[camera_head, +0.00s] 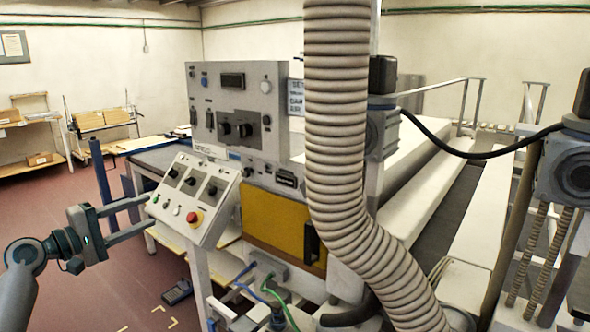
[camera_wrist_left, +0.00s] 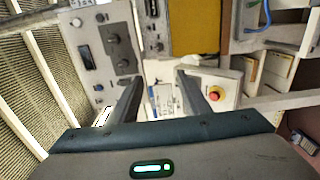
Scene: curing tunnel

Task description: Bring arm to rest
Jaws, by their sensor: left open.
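My left gripper (camera_head: 149,212) is in the left of the head view, with its two fingers spread and pointing right at the tilted control box (camera_head: 200,235). Nothing is between the fingers. The fingertips are close to the left edge of the box; I cannot tell whether they touch it. In the left wrist view my left gripper (camera_wrist_left: 158,85) also shows two fingers apart, with a white panel face beyond. A red button (camera_head: 194,217) with a yellow surround sits on the box, and it also shows in the wrist view (camera_wrist_left: 214,94). My right gripper is not in view.
An upright panel (camera_head: 225,80) with knobs stands behind the box. A ribbed hose (camera_head: 338,110) hangs in the middle. A yellow panel (camera_head: 275,225) and cables (camera_head: 272,290) are below. Open red floor (camera_head: 60,210) lies left; shelves (camera_head: 35,140) stand against the far wall.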

